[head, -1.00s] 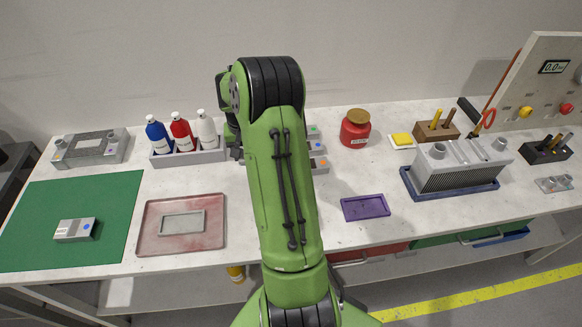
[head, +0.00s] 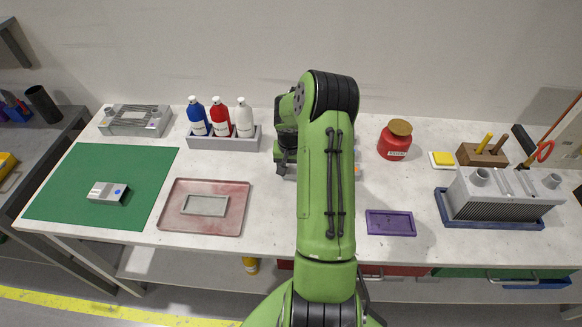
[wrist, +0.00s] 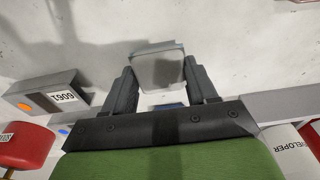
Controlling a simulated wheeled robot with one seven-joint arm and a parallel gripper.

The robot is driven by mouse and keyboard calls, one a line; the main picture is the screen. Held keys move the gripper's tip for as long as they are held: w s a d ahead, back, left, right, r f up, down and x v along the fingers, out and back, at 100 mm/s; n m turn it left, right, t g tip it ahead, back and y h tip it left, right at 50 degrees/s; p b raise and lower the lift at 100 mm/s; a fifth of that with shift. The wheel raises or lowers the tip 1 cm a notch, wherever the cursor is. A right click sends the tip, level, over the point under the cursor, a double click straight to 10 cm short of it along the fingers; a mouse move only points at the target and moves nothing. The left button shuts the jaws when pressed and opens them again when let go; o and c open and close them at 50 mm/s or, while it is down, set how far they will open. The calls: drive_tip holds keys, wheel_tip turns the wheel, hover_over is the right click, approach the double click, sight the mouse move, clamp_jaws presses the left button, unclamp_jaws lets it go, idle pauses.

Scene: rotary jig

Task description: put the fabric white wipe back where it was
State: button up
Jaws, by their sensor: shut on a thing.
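The wipe (wrist: 158,68) shows in the wrist view as a pale grey-white, roughly square piece between my fingers. My gripper (wrist: 161,78) is shut on it, with one dark finger at each side. The pale bench top lies behind it. In the head view my green arm reaches over the bench, and part of my gripper (head: 284,160) shows just right of the bottle rack. The wipe is hidden there.
The bottle rack (head: 225,143) holds blue, red and white bottles. A reddish tray (head: 170,222), green mat (head: 75,205) and purple tray (head: 390,234) lie towards the front. A red jar (head: 393,148) stands right of my arm. A grey block (wrist: 42,88) shows at left in the wrist view.

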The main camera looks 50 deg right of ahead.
sight(291, 173)
drive_tip(key=shift+f, duration=0.15)
drive_tip(key=o, duration=1)
wheel_tip(291, 173, up, 12)
drive_tip(key=a+p, duration=0.1)
drive_tip(key=s+a+r+n+t+h, duration=0.15)
drive_tip(key=a+r+n, duration=0.25)
drive_tip(key=a+r, duration=0.75)
drive_tip(key=s+a+r+n+t+y, duration=0.1)
drive_tip(key=s+a+n, duration=0.1)
drive_tip(key=s+a, duration=0.3)
drive_tip(key=s+a+r+n+t, duration=0.1)
drive_tip(key=s+a+r+n, duration=0.1)
drive_tip(key=s+a, duration=0.4)
drive_tip(key=s+a+r+n+t+y, duration=0.1)
drive_tip(key=s+a+n, duration=0.1)
drive_tip(key=s+a, duration=0.4)
drive_tip(key=shift+a+r+y, duration=0.35)
drive_tip(key=shift+a+r, duration=0.05)
drive_tip(key=shift+a, duration=0.15)
